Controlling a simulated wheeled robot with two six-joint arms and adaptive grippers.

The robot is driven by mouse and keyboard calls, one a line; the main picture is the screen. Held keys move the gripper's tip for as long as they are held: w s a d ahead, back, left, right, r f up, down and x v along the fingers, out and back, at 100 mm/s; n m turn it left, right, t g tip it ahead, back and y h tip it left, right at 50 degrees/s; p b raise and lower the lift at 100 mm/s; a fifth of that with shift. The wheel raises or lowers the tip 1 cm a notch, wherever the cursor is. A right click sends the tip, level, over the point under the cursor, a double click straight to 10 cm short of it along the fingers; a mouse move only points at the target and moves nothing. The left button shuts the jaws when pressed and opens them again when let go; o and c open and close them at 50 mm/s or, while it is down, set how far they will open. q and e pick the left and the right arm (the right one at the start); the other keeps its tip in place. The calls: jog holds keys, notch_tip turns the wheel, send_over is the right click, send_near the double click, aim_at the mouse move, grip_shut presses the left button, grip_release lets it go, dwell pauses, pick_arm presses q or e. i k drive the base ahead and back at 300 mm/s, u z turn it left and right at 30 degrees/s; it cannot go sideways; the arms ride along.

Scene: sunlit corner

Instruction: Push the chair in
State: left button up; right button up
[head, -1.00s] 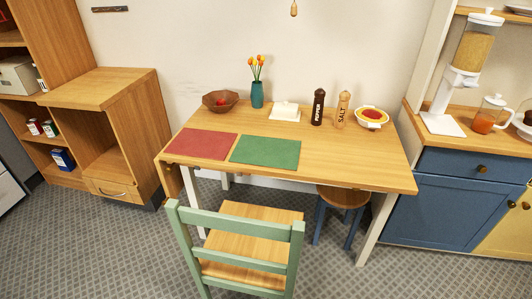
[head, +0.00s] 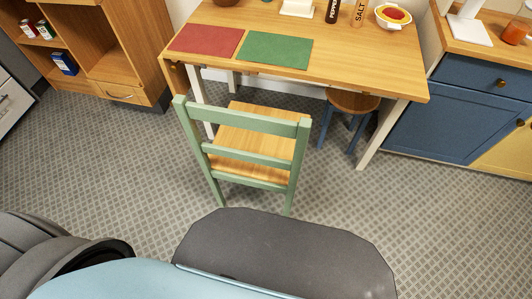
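The green-framed chair (head: 243,152) with a wooden seat stands in front of the wooden table (head: 362,62), its backrest towards me. The front of its seat lies close to the table's front edge, and most of the seat is outside the tabletop. Its legs rest on the patterned floor. Neither of my grippers is in the head view; only parts of my own body show at the bottom.
A stool (head: 349,108) stands under the table's right part. A wooden shelf unit (head: 116,60) is at the left and a blue cabinet (head: 438,118) at the right. The floor (head: 120,165) left of the chair is clear.

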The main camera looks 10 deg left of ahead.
aim_at(263, 147)
jog(key=u, duration=1.25)
jog(key=k, duration=1.15)
jog(key=z, duration=1.25)
jog(key=i, duration=0.5)
jog(key=z, duration=0.05)
